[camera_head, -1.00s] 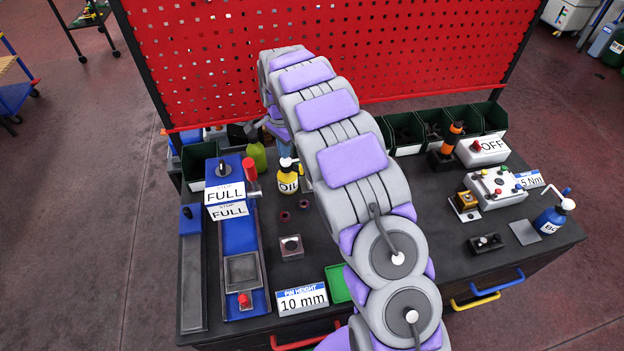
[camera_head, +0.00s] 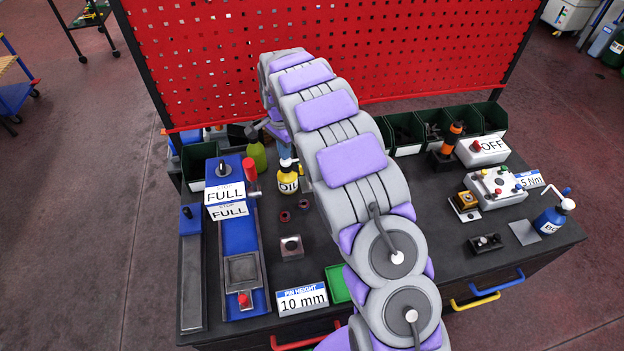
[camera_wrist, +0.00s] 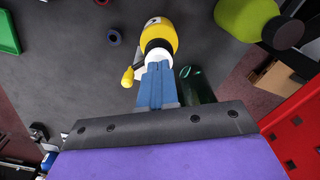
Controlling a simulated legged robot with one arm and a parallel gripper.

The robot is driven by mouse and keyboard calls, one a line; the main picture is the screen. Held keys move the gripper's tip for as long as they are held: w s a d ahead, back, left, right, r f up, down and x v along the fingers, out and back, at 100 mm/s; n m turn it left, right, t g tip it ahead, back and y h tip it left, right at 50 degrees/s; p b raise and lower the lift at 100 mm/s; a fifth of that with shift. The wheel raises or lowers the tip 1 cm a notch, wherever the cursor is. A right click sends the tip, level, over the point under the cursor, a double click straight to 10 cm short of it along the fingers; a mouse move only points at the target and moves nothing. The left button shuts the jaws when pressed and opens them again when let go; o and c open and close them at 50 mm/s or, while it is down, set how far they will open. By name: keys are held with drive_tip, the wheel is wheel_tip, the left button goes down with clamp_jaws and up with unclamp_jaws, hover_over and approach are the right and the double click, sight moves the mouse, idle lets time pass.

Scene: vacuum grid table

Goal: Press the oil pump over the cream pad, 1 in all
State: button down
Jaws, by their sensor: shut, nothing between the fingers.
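The oil pump (camera_head: 288,181) is a yellow bottle with a dark collar, a white pump head and an "OIL" label. It stands upright on the dark table, left of my arm in the head view. In the wrist view the oil pump (camera_wrist: 160,32) is at the top centre, its yellow-tipped spout pointing lower left. My gripper (camera_wrist: 157,66) shows blue fingers, shut and empty, with the tips overlapping the white pump head. I cannot tell whether they touch it. In the head view my gripper is mostly hidden by my arm. I cannot make out a cream pad in either view.
A green bottle (camera_head: 256,150) and a red-capped cylinder (camera_head: 249,171) stand close to the oil pump. Small rings (camera_head: 285,216) lie in front of it. A dark green rounded object (camera_wrist: 196,84) is beside my fingers. A red pegboard (camera_head: 400,45) rises behind.

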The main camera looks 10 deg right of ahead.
drive_tip(key=shift+f, duration=1.1)
drive_tip(key=shift+r, duration=0.2)
drive_tip(key=shift+r+p, duration=0.5)
drive_tip(key=shift+r, duration=0.7)
drive_tip(key=shift+r, duration=0.15)
wheel_tip(320, 180, up, 6)
drive_tip(key=p, duration=0.2)
drive_tip(key=shift+p, duration=0.4)
